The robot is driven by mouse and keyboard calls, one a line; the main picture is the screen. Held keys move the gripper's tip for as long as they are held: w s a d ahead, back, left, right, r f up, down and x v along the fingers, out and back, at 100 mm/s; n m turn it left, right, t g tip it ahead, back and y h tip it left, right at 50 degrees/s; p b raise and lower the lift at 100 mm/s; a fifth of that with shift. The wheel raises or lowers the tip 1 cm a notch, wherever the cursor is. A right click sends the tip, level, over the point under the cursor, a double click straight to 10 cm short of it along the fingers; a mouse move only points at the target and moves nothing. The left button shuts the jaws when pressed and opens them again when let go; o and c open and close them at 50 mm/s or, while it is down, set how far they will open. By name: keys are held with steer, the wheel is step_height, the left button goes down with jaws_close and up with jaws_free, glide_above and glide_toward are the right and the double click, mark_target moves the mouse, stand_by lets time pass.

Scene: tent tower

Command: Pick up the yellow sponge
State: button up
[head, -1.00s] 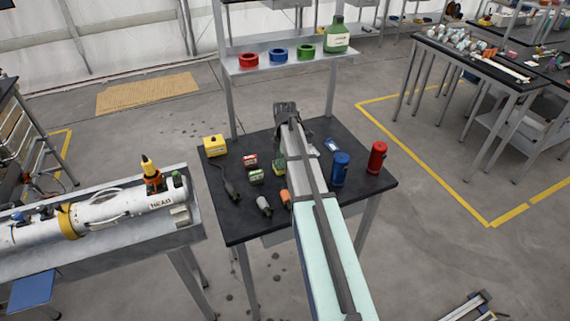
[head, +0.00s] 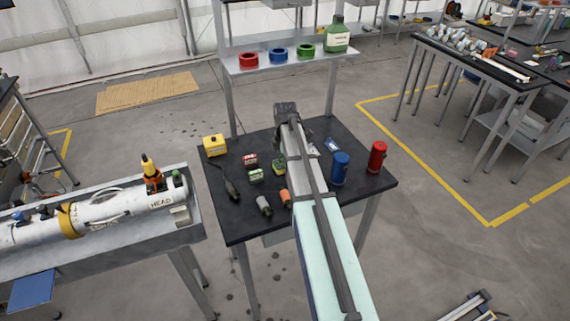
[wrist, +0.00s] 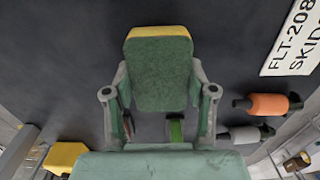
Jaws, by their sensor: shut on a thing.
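The sponge (wrist: 160,75) is in the middle of the wrist view, with a large green face and a yellow band along its top edge. My gripper (wrist: 161,95) has one finger on each side of it and is shut on it. In the head view, a small green and yellow piece of the sponge (head: 279,166) shows at the left side of my arm, over the black table. The arm hides most of my gripper there. The height of the sponge above the table cannot be told.
On the black table (head: 310,227) stand a yellow box (head: 214,145), a blue canister (head: 340,168) and a red canister (head: 377,157). Red and green small boxes, a dark tool, and grey and orange cylinders lie left of my arm. A shelf (head: 285,58) with tape rolls stands behind.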

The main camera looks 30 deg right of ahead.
step_height(320, 180, up, 20)
steer(key=b, duration=0.4)
stand_by(0.3)
steer(key=c, duration=0.3)
